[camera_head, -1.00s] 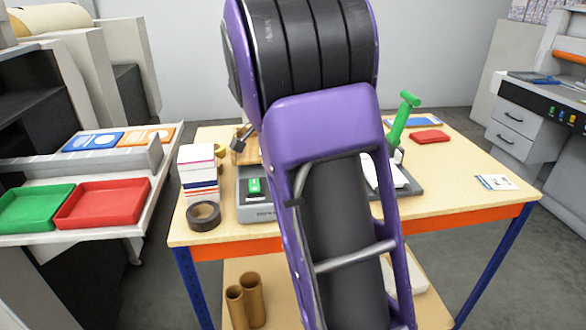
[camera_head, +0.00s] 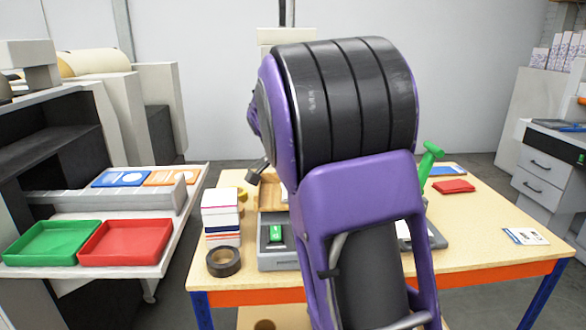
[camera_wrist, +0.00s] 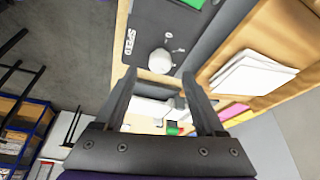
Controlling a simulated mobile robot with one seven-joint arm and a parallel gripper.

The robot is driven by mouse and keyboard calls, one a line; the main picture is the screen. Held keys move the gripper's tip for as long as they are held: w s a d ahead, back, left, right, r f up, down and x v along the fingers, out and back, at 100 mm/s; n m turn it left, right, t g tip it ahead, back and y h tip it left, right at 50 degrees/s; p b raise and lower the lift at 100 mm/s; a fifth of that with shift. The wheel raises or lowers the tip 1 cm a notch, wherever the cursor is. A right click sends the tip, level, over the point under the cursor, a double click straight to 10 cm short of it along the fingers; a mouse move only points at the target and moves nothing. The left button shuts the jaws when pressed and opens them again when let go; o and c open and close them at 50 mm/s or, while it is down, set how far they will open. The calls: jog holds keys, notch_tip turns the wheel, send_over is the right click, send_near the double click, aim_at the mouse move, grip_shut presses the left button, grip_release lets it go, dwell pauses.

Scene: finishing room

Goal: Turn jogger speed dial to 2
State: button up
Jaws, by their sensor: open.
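The jogger is a grey machine (camera_head: 283,262) on the wooden-topped table, with a green switch (camera_head: 275,234) on its front; my arm hides much of it in the head view. In the wrist view its dark panel (camera_wrist: 146,18) carries the word SPEED and a pale round dial (camera_wrist: 160,60). The dial's setting is not readable. My gripper (camera_wrist: 159,77) is open and empty. Its fingertips point towards the panel, and the dial appears between and just beyond them. I cannot tell the gap to the dial. My arm hides the gripper in the head view.
A roll of dark tape (camera_head: 223,262) and a stack of boxes (camera_head: 221,217) stand left of the jogger. A green-handled tool (camera_head: 428,162) and a red pad (camera_head: 454,186) are to the right. A wooden tray (camera_wrist: 232,48) with paper adjoins the panel.

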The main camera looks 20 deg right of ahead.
jog(key=p+v, duration=0.2)
jog(key=v, duration=1.1)
jog(key=shift+r, duration=0.15)
